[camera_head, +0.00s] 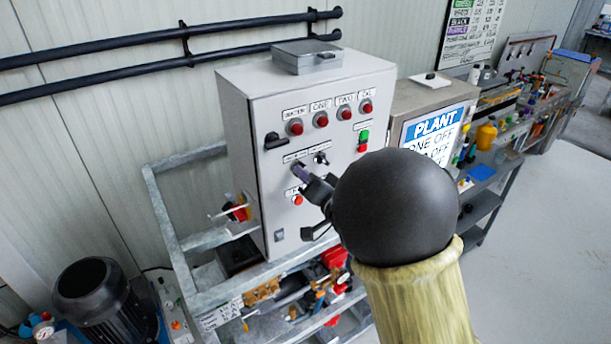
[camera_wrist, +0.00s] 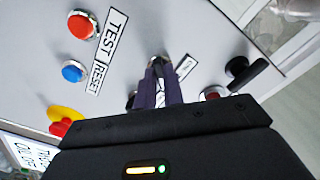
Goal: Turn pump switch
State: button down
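The grey control cabinet (camera_head: 235,110) carries rows of lamps, buttons and switches on its front. My gripper (camera_head: 303,172) reaches its left middle part, at a rotary switch under a white label. The gripper covers most of that switch. In the wrist view my two purple-grey fingers (camera_wrist: 158,75) stand close together with a narrow gap. A metallic switch collar (camera_wrist: 158,61) shows at their tips. Whether the fingers press on the knob cannot be told. A second black rotary switch (camera_head: 321,158) sits just right of the fingers in the head view.
Red lamps (camera_head: 321,119) line the top. A red button (camera_wrist: 82,26) and blue button (camera_wrist: 73,71) are near. The metal frame (camera_head: 178,255) surrounds the cabinet's base.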

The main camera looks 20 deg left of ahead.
jog(key=shift+f+b, duration=0.1)
jog(key=shift+b, duration=0.5)
jog(key=shift+d+n+b, duration=0.1)
jog(key=shift+n+b, duration=8.7)
jog(key=shift+b, duration=1.15)
jog(key=c, duration=1.5)
grip_release()
